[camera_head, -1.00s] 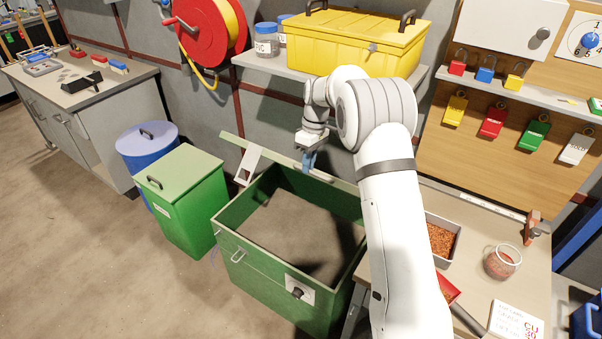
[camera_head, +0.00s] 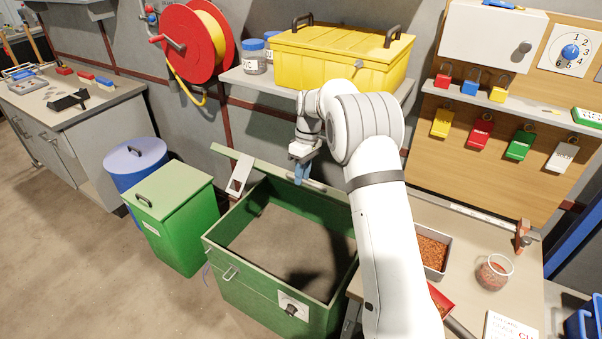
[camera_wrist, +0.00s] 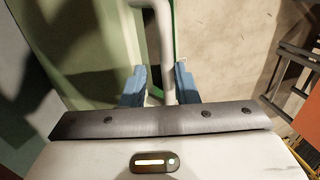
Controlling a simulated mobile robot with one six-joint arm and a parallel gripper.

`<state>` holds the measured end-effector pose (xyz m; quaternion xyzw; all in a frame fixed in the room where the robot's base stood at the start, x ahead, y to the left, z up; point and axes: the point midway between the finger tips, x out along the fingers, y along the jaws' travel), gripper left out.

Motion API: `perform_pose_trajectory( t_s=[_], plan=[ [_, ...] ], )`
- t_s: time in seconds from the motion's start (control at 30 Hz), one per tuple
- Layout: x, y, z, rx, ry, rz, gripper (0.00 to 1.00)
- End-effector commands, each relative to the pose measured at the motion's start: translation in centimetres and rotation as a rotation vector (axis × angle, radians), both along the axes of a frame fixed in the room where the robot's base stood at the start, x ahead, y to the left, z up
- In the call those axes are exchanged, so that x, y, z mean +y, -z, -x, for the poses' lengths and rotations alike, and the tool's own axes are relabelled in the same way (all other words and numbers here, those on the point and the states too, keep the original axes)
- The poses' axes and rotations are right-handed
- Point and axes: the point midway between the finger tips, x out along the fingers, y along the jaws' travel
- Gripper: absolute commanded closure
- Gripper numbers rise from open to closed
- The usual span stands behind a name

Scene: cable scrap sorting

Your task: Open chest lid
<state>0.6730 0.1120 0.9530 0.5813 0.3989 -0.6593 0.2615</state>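The green chest (camera_head: 228,285) stands open in the head view, its dark interior showing. Its lid (camera_head: 262,167) is raised at the back, seen nearly edge-on as a pale green strip. A pale slotted plate (camera_head: 240,175) hangs from the lid's left part. My gripper (camera_head: 301,173) is at the lid's edge, above the back of the chest, fingers down. In the wrist view my gripper's blue fingers (camera_wrist: 160,88) stand apart. A pale rounded bar (camera_wrist: 166,45) passes between them; I see no firm grip on it.
A yellow chest (camera_head: 340,60) sits on the shelf above the arm. A green bin (camera_head: 175,220) and a blue drum (camera_head: 135,165) stand left of the green chest. A workbench (camera_head: 465,250) with a tray and jar is at the right. Floor at the left is clear.

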Motion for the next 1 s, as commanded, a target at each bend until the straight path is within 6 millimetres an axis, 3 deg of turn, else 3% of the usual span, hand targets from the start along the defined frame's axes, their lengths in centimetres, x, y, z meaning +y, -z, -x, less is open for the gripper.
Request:
perform_pose_trajectory(
  t_s=[0.33, 0.73, 1.0],
  plan=[
    [0.0, -0.4, -0.2, -0.006, 0.000, -0.001, 0.66],
    [-0.8, -6.5, -1.3, -0.007, 0.000, -0.001, 0.66],
    [-1.0, -7.8, -1.4, -0.003, 0.001, 0.000, 0.66]
  ],
)
